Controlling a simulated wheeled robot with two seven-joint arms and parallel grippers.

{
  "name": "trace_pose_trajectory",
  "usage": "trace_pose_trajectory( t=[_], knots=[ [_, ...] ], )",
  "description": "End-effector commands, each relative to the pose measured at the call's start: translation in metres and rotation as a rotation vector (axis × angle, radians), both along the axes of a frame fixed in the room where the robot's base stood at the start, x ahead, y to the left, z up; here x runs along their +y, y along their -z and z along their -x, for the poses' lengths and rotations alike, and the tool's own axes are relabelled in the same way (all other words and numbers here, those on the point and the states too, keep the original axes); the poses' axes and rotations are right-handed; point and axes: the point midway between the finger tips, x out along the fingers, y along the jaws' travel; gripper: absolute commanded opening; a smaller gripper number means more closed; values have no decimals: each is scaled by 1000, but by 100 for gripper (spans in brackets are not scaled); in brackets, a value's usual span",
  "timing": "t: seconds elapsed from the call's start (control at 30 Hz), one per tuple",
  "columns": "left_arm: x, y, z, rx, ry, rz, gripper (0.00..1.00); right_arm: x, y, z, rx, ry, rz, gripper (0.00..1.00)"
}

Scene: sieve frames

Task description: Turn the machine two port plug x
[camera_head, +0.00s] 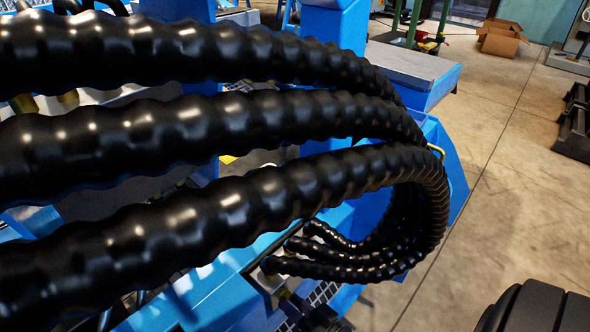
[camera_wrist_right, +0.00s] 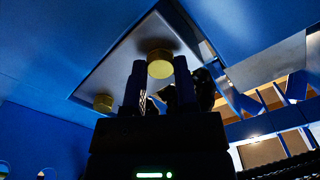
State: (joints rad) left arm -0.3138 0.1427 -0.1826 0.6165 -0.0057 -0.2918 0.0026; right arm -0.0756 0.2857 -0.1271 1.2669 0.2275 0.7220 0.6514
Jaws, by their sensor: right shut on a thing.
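In the right wrist view, a brass hexagonal plug (camera_wrist_right: 160,64) sits on a grey metal plate (camera_wrist_right: 118,68) of a blue machine. My right gripper (camera_wrist_right: 160,75) has one dark finger on each side of this plug and is shut on it. A second brass plug (camera_wrist_right: 103,102) sits lower left on the same plate, apart from the fingers. I see no label telling which plug is which. In the head view, thick black hoses (camera_head: 200,215) cover much of the blue machine (camera_head: 455,165), and I cannot make out the plugs there. My left gripper is not in view.
Thinner black hoses (camera_head: 340,268) bend close to the machine's lower side. The concrete floor (camera_head: 510,215) to the right is mostly clear. An open cardboard box (camera_head: 500,38) stands at the back right, and dark metal parts (camera_head: 575,125) lie at the right edge.

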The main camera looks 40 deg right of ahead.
Motion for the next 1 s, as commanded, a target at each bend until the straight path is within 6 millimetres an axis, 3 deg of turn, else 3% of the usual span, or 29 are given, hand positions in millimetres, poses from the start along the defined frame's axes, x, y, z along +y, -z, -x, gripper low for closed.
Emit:
trace_pose_trajectory(
  t=[0.7, 1.0],
  knots=[
    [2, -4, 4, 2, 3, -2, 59, 1, -1, 1, 55, 0, -667, 0],
    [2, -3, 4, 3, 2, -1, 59, 1, -1, 1, 73, 2, -873, 0]
  ],
)
